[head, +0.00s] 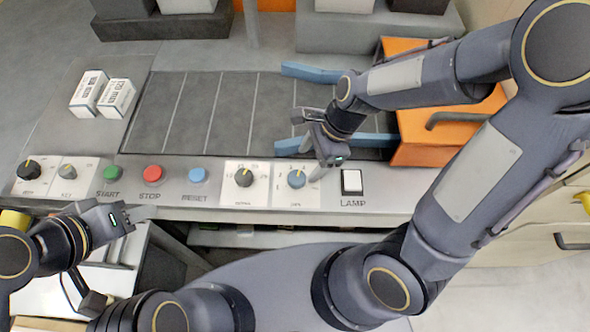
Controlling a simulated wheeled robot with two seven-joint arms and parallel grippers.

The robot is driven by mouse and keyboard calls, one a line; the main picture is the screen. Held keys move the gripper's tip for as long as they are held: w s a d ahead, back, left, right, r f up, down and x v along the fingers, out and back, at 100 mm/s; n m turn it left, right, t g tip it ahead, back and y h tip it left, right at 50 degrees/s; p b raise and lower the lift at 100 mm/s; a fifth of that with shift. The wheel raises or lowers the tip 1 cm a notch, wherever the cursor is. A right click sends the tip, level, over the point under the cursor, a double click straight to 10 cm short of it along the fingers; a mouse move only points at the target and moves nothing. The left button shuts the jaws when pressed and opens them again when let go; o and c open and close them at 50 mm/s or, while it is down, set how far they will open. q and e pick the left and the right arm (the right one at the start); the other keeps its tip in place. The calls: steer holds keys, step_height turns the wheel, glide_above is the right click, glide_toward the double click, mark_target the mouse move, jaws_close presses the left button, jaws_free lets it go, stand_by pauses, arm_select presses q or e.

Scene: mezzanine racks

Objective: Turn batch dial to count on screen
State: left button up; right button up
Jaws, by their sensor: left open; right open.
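Several dials sit along the grey control panel (410,203). A black dial (28,169) with a yellow mark is at the far left, with a small key switch (67,172) beside it. Another black dial (244,177) sits on a white plate in the middle. A blue-grey dial (296,179) sits on the white plate to its right. The dial labels are too small to read surely, so I cannot tell which is the batch dial. My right gripper (327,165) is open just right of the blue-grey dial, empty. My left gripper (123,216) is open and empty near the panel's front edge. No screen is visible.
Green START (111,173), red STOP (153,174) and blue RESET (197,175) buttons stand between the dials. A white LAMP switch (352,182) is right of my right gripper. Two small white boxes (103,94) lie behind.

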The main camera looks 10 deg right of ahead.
mark_target(298, 177)
steer(key=b+x, duration=0.1)
steer(key=x, duration=0.6)
steer(key=shift+c, duration=0.3)
steer(key=c, duration=0.9)
